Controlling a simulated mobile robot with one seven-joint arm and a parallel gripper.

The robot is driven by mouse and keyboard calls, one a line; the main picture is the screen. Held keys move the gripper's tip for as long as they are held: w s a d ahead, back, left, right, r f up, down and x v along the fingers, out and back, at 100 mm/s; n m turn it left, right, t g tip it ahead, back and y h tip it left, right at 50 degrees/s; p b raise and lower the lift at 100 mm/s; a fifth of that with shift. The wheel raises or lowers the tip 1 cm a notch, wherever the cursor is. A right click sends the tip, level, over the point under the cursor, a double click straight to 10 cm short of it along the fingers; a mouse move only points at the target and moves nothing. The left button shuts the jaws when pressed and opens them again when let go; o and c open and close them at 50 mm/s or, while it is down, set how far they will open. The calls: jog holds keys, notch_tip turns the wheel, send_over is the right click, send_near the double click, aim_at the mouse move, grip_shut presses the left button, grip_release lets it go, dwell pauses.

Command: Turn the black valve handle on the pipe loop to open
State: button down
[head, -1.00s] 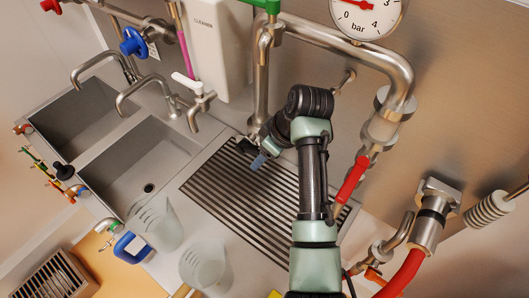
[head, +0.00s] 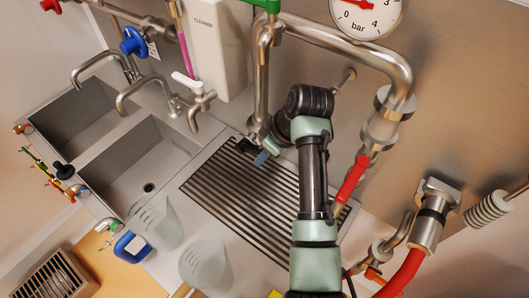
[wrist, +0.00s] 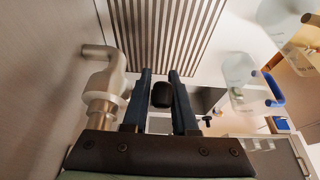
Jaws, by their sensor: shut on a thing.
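The black valve handle (wrist: 162,94) shows in the wrist view as a dark rounded end between the two blue fingers of my gripper (wrist: 161,82). My gripper is shut on it. The metal pipe and valve body (wrist: 105,85) stand just left of the fingers in the wrist view. In the head view my gripper (head: 258,152) is low by the upright of the pipe loop (head: 262,85), above the slatted drain grate (head: 235,190). There my wrist hides part of the valve, and only a dark bit of the handle (head: 245,145) shows.
A red-handled valve (head: 351,178) is right of my arm. A pressure gauge (head: 366,12) hangs above. Two sinks (head: 140,165) with taps lie to the left. Clear jugs (head: 205,265) stand on the counter in front.

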dwell(0.7)
jog(key=shift+w+a+r+g+h+p, duration=0.15)
jog(key=shift+a+r+g+h+p, duration=0.05)
jog(key=shift+r+g+h+p, duration=0.4)
jog(key=shift+f, duration=0.15)
jog(key=c, duration=0.7)
grip_release()
jog(key=p+v, duration=0.1)
jog(key=v, duration=1.2)
